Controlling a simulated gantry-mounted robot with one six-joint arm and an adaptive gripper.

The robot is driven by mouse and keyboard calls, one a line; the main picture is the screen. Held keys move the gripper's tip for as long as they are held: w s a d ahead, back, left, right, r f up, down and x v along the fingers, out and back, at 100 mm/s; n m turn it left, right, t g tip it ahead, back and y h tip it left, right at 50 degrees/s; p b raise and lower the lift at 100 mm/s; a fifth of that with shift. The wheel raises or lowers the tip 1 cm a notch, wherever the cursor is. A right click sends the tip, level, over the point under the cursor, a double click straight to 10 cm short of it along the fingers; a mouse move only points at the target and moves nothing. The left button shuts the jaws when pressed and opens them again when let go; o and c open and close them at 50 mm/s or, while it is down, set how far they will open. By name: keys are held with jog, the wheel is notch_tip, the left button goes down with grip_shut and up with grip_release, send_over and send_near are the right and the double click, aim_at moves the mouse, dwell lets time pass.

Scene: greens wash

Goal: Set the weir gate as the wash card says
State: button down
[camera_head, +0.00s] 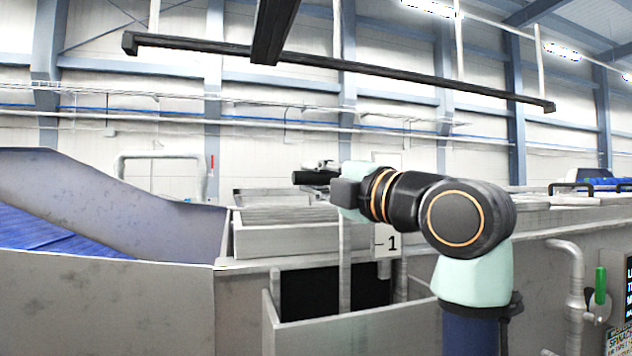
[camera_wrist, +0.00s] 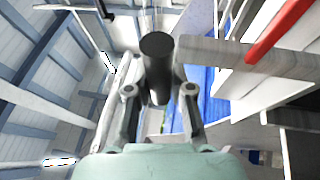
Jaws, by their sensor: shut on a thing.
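My gripper (camera_head: 325,170) is shut on a dark cylindrical handle (camera_head: 312,177) above the steel trough. In the wrist view the handle (camera_wrist: 158,68) sits between the two fingers (camera_wrist: 160,95). A pale flat bar (camera_wrist: 215,52) runs from beside the handle to the right; I cannot tell whether they are joined. In the head view a grey upright bar (camera_head: 345,265) stands below my wrist, next to a plate marked "1" (camera_head: 388,241). The gate panel cannot be made out clearly. A card reading "SPINACH" (camera_head: 618,340) is cut off at the lower right.
A sloped steel chute (camera_head: 110,190) with a blue belt (camera_head: 50,235) lies at left. A dark opening (camera_head: 308,293) lies below my arm. A green-handled valve (camera_head: 600,285) and pipe (camera_head: 573,290) stand at right. A dark screen (camera_head: 628,290) is cut off. A red bar (camera_wrist: 280,28) shows in the wrist view.

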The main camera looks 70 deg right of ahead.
jog(key=c, duration=1)
grip_release()
jog(key=shift+s+f, duration=0.1)
jog(key=v, duration=1.2)
